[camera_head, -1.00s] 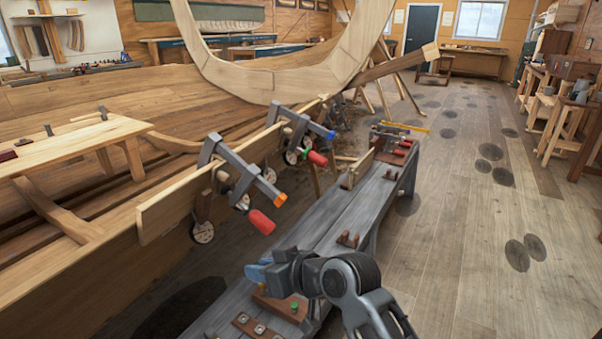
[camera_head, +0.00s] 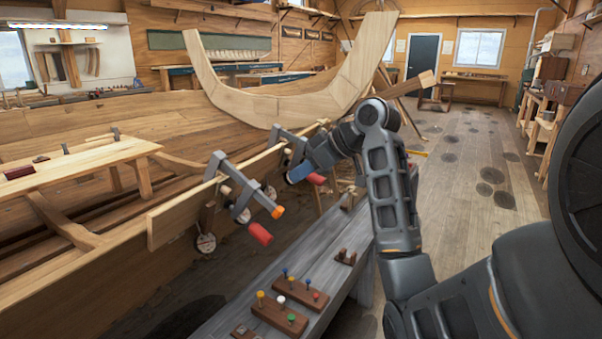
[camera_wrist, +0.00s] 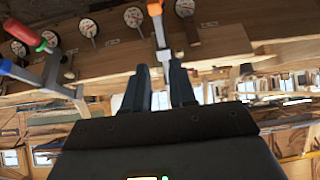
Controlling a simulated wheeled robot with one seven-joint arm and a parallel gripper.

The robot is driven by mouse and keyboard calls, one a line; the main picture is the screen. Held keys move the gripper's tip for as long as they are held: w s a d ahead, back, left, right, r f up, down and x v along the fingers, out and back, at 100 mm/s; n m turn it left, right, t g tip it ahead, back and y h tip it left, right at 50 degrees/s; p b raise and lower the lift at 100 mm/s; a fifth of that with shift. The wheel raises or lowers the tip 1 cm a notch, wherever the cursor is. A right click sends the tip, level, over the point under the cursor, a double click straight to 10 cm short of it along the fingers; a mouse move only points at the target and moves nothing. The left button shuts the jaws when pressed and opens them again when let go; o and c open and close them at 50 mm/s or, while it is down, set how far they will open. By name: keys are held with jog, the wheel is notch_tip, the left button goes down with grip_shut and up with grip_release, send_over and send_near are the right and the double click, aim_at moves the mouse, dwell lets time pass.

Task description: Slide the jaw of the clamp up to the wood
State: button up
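A grey bar clamp (camera_head: 243,192) with an orange bar tip and a red handle sits over the upper edge of a long plank (camera_head: 180,215) on the hull. Whether its jaw touches the wood cannot be told. A second grey clamp (camera_head: 277,145) stands farther along, partly behind my arm; in the wrist view it shows a blue tip and a red handle with a green collar (camera_wrist: 52,68). My gripper (camera_head: 299,173) is right of the orange-tipped clamp. In the wrist view its fingers (camera_wrist: 160,72) are apart, with the orange-tipped bar (camera_wrist: 160,32) ahead of the gap.
A grey bench (camera_head: 300,250) runs below, carrying wooden blocks with several coloured pegs (camera_head: 290,303). Round white-faced discs (camera_wrist: 88,28) line the planking. A small wooden table (camera_head: 75,165) stands at left. Open floor (camera_head: 465,200) lies to the right.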

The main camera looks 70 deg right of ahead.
aim_at(258, 187)
jog(key=b+x, duration=0.5)
jog(key=x, duration=0.5)
jog(key=shift+w+f+b, duration=0.25)
jog(key=shift+w+b, duration=0.05)
jog(key=shift+b, duration=0.1)
jog(key=shift+b+x, duration=0.3)
jog(key=shift+x, duration=1.15)
jog(key=shift+c, duration=0.4)
jog(key=shift+w+d+r, duration=0.1)
jog(key=shift+w+r, duration=0.2)
jog(key=shift+w, duration=0.3)
jog(key=shift+w+r+p, duration=0.75)
jog(key=shift+w+p, duration=0.1)
jog(key=shift+p, duration=0.05)
jog(key=shift+s+f, duration=0.1)
dwell(0.5)
jog(key=shift+s+f, duration=0.15)
jog(key=shift+s, duration=0.35)
